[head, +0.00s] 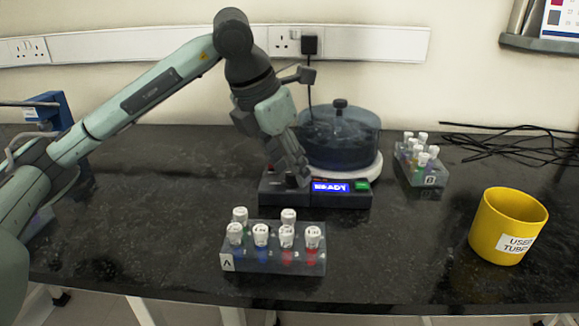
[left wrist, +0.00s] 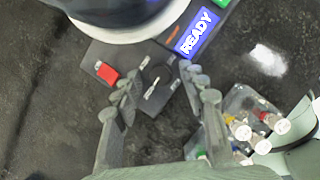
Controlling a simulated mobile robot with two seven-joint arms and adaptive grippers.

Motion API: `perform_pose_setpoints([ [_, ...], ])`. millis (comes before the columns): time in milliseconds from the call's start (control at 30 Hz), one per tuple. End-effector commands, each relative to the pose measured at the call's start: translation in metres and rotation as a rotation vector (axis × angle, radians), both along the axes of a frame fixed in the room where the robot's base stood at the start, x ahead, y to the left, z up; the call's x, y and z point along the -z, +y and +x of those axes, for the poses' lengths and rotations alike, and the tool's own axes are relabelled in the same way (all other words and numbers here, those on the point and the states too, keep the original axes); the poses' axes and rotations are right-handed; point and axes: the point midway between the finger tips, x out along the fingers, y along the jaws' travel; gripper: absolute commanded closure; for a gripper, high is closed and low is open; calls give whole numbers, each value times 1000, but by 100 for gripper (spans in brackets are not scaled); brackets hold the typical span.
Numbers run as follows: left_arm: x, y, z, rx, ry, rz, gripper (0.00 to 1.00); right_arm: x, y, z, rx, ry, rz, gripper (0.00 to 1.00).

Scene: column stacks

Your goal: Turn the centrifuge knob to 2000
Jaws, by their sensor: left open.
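The centrifuge (head: 340,140) stands at the back of the bench, with a dark translucent lidded bowl on a white base. Its front panel has a blue display (head: 331,188) reading READY, which also shows in the left wrist view (left wrist: 195,34). The dark knob (left wrist: 153,88) has a white pointer line and small pale labels around it. The labels are too small to read. My left gripper (head: 290,178) is open over the panel's left part. In the left wrist view its fingers (left wrist: 162,88) lie on either side of the knob; contact is not clear. My right gripper is out of view.
A red button (left wrist: 107,73) lies left of the knob and a green one (head: 361,184) right of the display. Tube rack A (head: 273,262) stands just in front. Rack B (head: 424,178) and a yellow used-tubes cup (head: 506,228) stand to the right. Black cables lie behind.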

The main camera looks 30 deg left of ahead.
Motion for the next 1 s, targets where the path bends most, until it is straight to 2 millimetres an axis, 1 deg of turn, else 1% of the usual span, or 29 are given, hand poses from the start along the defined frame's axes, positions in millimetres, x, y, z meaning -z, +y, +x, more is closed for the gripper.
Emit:
perform_pose_setpoints([
  [400, -77, 10, -29, 0, -6, -1, 58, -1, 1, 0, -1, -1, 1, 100],
  [533, -95, 12, -36, 0, -4, 0, 58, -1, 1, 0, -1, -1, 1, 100],
  [700, -105, 14, -41, 0, -2, 0, 58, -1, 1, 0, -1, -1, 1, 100],
  [1000, -106, 14, -42, 0, -1, 0, 58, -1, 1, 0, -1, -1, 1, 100],
])
